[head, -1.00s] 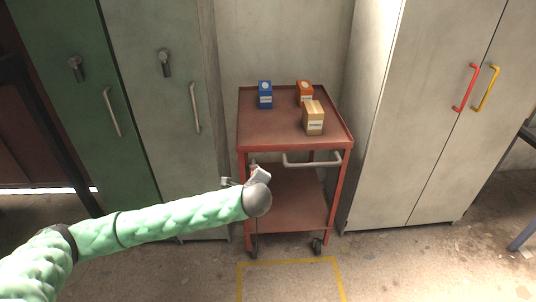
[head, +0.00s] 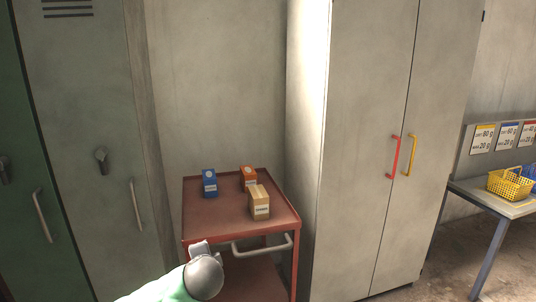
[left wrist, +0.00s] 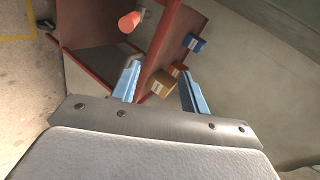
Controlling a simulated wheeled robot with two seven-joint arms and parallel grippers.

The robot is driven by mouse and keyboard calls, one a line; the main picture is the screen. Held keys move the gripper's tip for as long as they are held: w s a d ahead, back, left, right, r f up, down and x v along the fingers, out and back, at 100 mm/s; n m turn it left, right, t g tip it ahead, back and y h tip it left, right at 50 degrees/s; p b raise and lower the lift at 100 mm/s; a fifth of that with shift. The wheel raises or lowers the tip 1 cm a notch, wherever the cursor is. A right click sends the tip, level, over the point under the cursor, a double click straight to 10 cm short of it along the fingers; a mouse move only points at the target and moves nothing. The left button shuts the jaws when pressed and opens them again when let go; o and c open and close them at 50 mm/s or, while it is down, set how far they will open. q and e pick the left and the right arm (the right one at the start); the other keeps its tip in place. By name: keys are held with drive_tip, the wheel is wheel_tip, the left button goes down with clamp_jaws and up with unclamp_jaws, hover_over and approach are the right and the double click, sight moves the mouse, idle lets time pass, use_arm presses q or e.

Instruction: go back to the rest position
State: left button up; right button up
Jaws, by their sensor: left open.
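My left gripper (head: 199,249) is at the bottom of the head view, partly hidden behind my round wrist joint, in front of the red cart. In the left wrist view its two blue fingers (left wrist: 160,68) are apart, with nothing held between them. The cart's boxes show beyond the fingers, apart from them. My right gripper is in neither view.
The red cart (head: 224,214) carries a blue box (head: 209,183), an orange box (head: 248,178) and a tan box (head: 260,203). A grey cabinet (head: 360,150) stands to its right, lockers (head: 85,120) to its left. A table with a yellow basket (head: 509,184) is far right.

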use_arm(q)
drive_tip(key=s+f+n+g+h, duration=0.1)
drive_tip(key=s+f+n+g, duration=0.2)
drive_tip(key=s+f, duration=0.6)
drive_tip(key=s+d+f+n+g+h, duration=0.1)
drive_tip(key=s+f+n+g, duration=0.2)
drive_tip(key=s+f, duration=0.6)
drive_tip(key=s+f+n+g+h, duration=0.2)
drive_tip(key=s+f, duration=0.7)
drive_tip(key=s, duration=1.4)
drive_tip(key=n+g, duration=0.2)
drive_tip(key=shift+s+d+f+n, duration=0.2)
drive_tip(key=shift+f+n, duration=0.1)
drive_tip(key=shift+n, duration=0.1)
